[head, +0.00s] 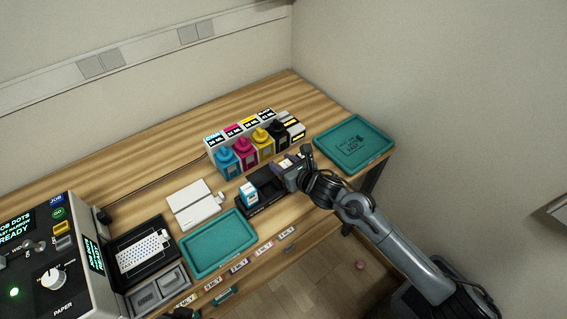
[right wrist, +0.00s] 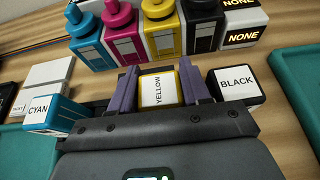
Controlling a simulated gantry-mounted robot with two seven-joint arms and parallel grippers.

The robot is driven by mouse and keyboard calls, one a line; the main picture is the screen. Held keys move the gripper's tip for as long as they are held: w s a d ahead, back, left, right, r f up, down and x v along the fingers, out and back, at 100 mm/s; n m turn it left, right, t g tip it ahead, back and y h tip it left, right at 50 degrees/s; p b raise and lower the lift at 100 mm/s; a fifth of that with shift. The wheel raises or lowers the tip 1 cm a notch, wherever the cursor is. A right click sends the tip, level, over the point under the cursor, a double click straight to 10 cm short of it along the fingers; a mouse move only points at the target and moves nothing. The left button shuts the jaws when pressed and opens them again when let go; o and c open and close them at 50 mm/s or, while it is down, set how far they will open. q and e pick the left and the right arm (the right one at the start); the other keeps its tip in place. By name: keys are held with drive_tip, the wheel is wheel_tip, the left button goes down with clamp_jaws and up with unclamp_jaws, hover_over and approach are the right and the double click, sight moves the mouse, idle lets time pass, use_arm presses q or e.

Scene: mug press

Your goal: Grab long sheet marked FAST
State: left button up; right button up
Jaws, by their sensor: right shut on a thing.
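In the head view this gripper (head: 287,165) is over the right part of a black holder (head: 265,182). Whether the cartridge rests in the holder is hidden. My left gripper is not clearly in view.
A CYAN cartridge (head: 250,194) and a BLACK cartridge (right wrist: 235,85) flank the gripper. Coloured ink bottles (head: 245,152) stand behind it. Teal trays lie at front (head: 218,244) and right (head: 352,142). A control machine (head: 45,255) stands at left. The back-left table is mostly clear.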

drive_tip(key=shift+f+b, duration=0.2)
drive_tip(key=shift+b, duration=0.1)
drive_tip(key=o, duration=1)
drive_tip(key=shift+r, duration=0.1)
